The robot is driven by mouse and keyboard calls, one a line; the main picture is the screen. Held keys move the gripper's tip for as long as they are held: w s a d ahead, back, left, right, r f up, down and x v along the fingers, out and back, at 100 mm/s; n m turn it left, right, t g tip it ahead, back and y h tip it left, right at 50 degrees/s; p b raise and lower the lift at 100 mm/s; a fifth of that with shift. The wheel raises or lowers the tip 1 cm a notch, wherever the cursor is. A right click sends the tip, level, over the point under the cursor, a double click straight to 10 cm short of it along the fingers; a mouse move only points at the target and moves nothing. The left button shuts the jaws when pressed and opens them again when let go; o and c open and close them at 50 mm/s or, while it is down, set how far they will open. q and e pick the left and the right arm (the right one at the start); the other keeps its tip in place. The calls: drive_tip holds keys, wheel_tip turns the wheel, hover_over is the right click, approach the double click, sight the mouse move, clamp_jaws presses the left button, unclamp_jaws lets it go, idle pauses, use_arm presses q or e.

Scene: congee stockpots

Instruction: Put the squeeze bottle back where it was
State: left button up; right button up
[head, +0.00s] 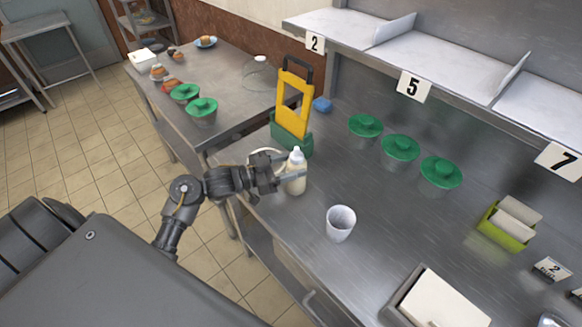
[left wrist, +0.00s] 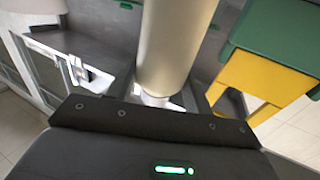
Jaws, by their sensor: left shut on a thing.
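The squeeze bottle (head: 296,174) is cream-coloured with a pale nozzle. In the head view it stands about upright over the left part of the steel counter, in front of the green and yellow holder. My left gripper (head: 283,178) is shut on it from the left side. The bottle's body (left wrist: 175,45) also fills the middle of the left wrist view, close to the gripper. I cannot tell whether the bottle's base touches the counter. My right gripper is not in view.
A green and yellow holder (head: 292,108) stands just behind the bottle. A white cup (head: 341,222) stands to its front right. Green-lidded pots (head: 400,148) line the counter's back. A white plate (head: 262,160) lies behind my gripper. Bare counter (head: 400,215) lies right of the cup.

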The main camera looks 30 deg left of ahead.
use_arm(q)
drive_tip(key=shift+f, duration=0.4)
drive_tip(key=shift+f, duration=0.1)
drive_tip(key=o, duration=0.7)
drive_tip(key=shift+s+a, duration=0.1)
drive_tip(key=b+v, duration=0.2)
drive_tip(key=v, duration=1)
drive_tip(key=shift+b, duration=0.35)
